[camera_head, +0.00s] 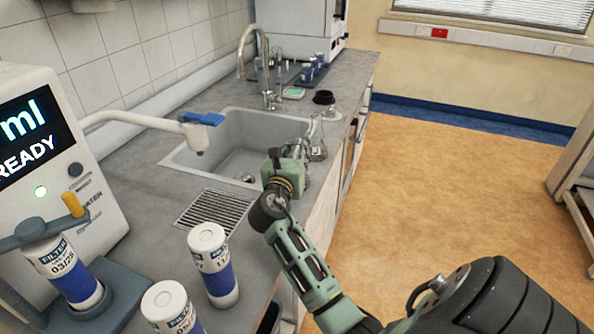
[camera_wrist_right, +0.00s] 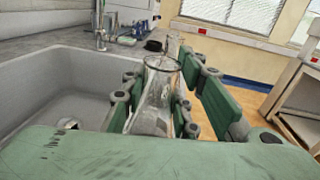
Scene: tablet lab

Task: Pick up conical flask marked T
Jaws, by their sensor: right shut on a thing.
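A clear glass conical flask (camera_wrist_right: 155,100) stands upright between the fingers of my right gripper (camera_wrist_right: 155,112) in the right wrist view. The gripper is shut on it. In the head view my right gripper (camera_head: 308,146) is at the right edge of the sink, with the glass flask (camera_head: 319,152) at its fingers. Fingers partly hide the flask, and no letter T is readable on it. A second clear glass vessel (camera_wrist_right: 173,44) stands behind it in the wrist view. My left gripper is not in view.
The sink (camera_head: 246,138) lies left of the gripper, with a tap (camera_head: 268,98) behind. A dark round object (camera_head: 323,97) and a rack of vials (camera_head: 312,70) are farther back. Filter cylinders (camera_head: 213,262) stand in front, near the water dispenser (camera_head: 50,160). The floor at right is clear.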

